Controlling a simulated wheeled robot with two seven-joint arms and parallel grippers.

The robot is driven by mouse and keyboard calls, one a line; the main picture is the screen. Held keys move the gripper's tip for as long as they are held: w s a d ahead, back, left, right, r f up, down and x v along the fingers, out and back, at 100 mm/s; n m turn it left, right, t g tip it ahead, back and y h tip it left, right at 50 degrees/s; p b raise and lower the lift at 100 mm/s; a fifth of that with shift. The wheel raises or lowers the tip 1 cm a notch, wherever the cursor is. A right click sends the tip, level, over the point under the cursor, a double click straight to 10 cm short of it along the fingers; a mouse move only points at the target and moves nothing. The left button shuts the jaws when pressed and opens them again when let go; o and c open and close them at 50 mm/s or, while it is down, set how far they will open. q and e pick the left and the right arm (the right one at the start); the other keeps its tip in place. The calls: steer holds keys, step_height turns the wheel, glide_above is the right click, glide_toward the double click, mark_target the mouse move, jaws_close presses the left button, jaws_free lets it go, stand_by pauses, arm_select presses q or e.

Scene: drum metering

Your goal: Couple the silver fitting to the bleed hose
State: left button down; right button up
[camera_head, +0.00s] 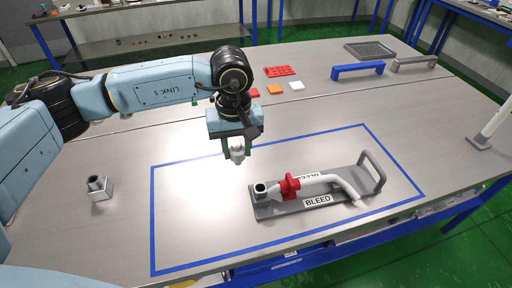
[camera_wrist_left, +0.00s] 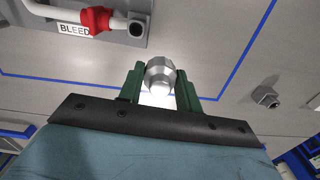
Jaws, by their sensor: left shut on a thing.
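The silver fitting (camera_head: 237,153) is held upright under my left gripper (camera_head: 238,142), above the table. In the left wrist view the fitting (camera_wrist_left: 160,74) sits between the green fingers of the left gripper (camera_wrist_left: 160,90), which is shut on it. The white bleed hose (camera_head: 325,180) lies on a grey base marked BLEED, with a red clamp (camera_head: 289,186) around it and a dark open end (camera_head: 260,188) at the left. The hose end also shows in the left wrist view (camera_wrist_left: 136,29), apart from the fitting. My right gripper is not in view.
A second metal fitting (camera_head: 99,187) stands on a small block at the left of the table. A blue tape outline (camera_head: 152,215) surrounds the hose base. Red, orange and white pieces (camera_head: 275,89), a blue handle (camera_head: 357,70) and a grey tray (camera_head: 370,49) lie farther back.

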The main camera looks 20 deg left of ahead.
arm_select(q)
steer(key=w+d+f+n+p, duration=0.1)
steer(key=n+p, duration=0.3)
steer(key=n, duration=0.9)
steer(key=d+f+n+p, duration=0.2)
steer(key=d+n+p, duration=0.2)
steer(key=n, duration=1)
steer(key=shift+w+f, duration=0.2)
steer(key=shift+w, duration=0.2)
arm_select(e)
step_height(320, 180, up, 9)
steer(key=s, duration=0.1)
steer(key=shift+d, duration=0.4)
arm_select(q)
steer(key=shift+d, duration=0.1)
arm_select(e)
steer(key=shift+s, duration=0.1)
arm_select(q)
step_height(320, 180, down, 5)
steer(key=b, duration=0.4)
steer(key=shift+f, duration=0.4)
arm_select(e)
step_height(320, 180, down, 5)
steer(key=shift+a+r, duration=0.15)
arm_select(q)
steer(key=shift+f+b, duration=1.65)
steer(key=shift+f, duration=0.05)
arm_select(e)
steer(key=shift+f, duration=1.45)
